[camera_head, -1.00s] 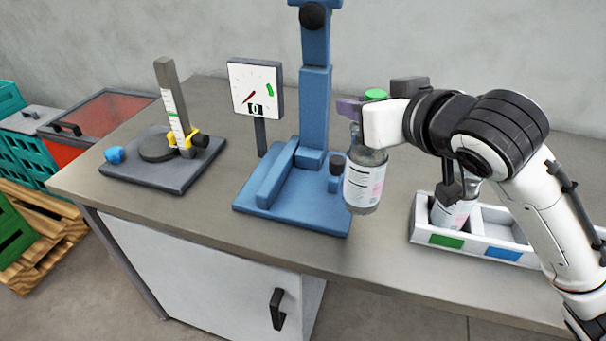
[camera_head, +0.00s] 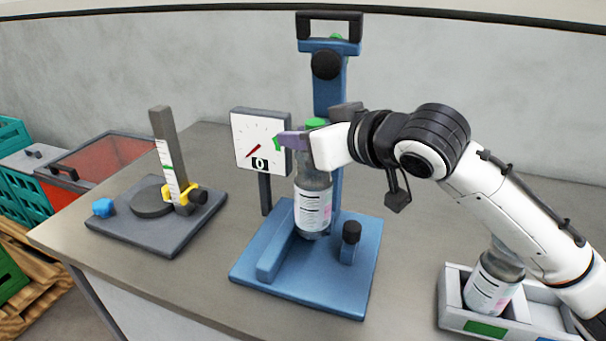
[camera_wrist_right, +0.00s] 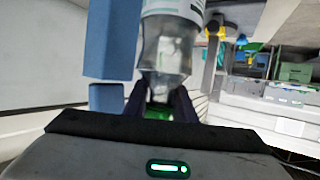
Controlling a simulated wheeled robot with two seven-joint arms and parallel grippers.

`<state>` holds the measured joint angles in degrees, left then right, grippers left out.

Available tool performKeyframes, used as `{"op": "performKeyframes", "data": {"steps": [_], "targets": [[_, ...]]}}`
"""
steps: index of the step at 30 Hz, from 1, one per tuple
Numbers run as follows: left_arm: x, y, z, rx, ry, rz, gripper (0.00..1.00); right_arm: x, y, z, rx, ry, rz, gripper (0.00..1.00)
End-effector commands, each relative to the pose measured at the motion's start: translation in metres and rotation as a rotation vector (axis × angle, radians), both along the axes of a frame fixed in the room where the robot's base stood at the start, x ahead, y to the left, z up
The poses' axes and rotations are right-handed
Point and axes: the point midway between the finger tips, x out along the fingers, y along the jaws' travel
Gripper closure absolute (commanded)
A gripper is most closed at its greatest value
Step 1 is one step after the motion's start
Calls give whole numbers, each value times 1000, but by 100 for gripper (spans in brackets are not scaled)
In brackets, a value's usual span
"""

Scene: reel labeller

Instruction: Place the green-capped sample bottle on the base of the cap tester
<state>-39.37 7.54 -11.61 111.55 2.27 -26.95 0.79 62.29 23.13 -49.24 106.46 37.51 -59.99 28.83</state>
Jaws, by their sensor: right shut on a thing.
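The green-capped sample bottle (camera_head: 313,205) is clear with a white label and hangs upright in my right gripper (camera_head: 312,138), which is shut on its neck just under the cap. It also shows upside down in the right wrist view (camera_wrist_right: 166,48), between the dark fingers (camera_wrist_right: 160,103). The blue cap tester (camera_head: 328,85) stands behind it. The bottle is over the tester's base (camera_head: 335,290), between the raised blue rail on the left and the black knob on the right. Whether its bottom touches the base I cannot tell. My left gripper is not in view.
A white tray (camera_head: 455,310) at the right holds another bottle (camera_head: 492,285), partly behind my arm. A dial gauge (camera_head: 258,143) stands close left of the bottle. A grey stand (camera_head: 185,225) with a yellow slider is further left. Bare bench lies between tester and tray.

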Motion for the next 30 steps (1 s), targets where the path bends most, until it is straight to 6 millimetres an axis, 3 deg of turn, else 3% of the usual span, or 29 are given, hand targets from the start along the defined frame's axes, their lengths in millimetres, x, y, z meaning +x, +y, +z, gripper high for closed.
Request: {"op": "performKeyframes", "data": {"steps": [5,12,24,25,27,30], "targets": [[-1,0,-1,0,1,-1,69,0,0,-11,3,-5,0,100],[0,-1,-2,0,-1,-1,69,0,0,-42,1,-4,1,100],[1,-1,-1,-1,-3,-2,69,0,0,-47,3,-5,1,100],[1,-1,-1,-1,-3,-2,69,0,0,-49,0,-1,0,71],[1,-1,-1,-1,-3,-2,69,0,0,-49,0,-1,0,60],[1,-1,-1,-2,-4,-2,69,0,0,-49,0,-1,0,58]]}}
